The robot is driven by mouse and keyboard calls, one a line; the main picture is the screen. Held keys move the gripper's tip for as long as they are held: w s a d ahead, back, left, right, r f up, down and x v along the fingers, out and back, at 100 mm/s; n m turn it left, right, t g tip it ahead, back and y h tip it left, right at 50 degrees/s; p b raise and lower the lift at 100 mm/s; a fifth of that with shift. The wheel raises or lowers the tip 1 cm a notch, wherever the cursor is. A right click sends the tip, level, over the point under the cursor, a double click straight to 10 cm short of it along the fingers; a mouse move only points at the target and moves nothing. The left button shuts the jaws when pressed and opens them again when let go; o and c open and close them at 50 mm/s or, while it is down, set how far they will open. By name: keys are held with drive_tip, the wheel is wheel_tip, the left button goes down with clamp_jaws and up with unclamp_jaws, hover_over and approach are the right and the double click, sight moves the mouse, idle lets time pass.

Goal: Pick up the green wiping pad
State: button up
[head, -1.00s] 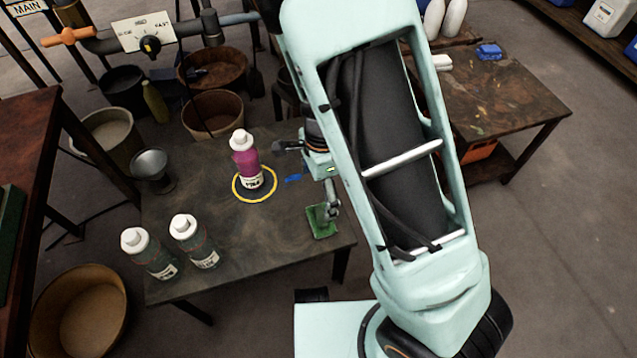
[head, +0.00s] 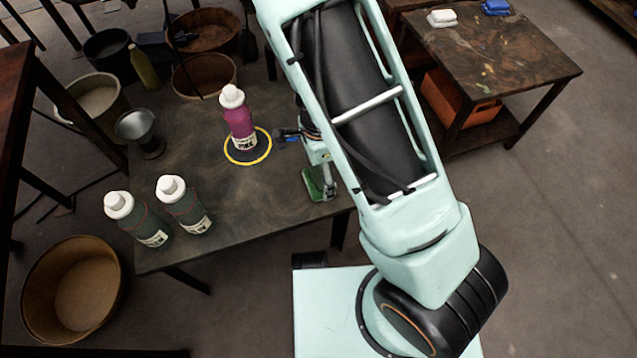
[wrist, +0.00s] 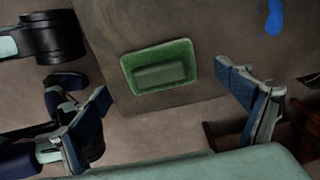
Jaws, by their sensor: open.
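The green wiping pad (wrist: 160,67) lies on the dark table near its edge; in the wrist view it is a green rectangle with a raised block in its middle. My gripper (wrist: 165,100) is open, its blue-faced fingers apart on either side below the pad in the picture. Nothing is between the fingers. In the head view the pad (head: 318,184) shows at the table's right front corner, partly covered by my gripper (head: 325,178).
A magenta bottle (head: 239,122) stands in a yellow ring on the table (head: 235,220). Two dark green bottles (head: 137,218) (head: 183,205) stand at the left. A metal funnel-shaped cup (head: 138,128) is behind them. A blue smear (wrist: 273,17) marks the tabletop.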

wheel_tip(320, 180, down, 3)
drive_tip(key=shift+r+b, duration=0.1)
drive_tip(key=shift+b, duration=0.45)
drive_tip(key=c, duration=1.4)
drive_tip(key=shift+r, duration=0.15)
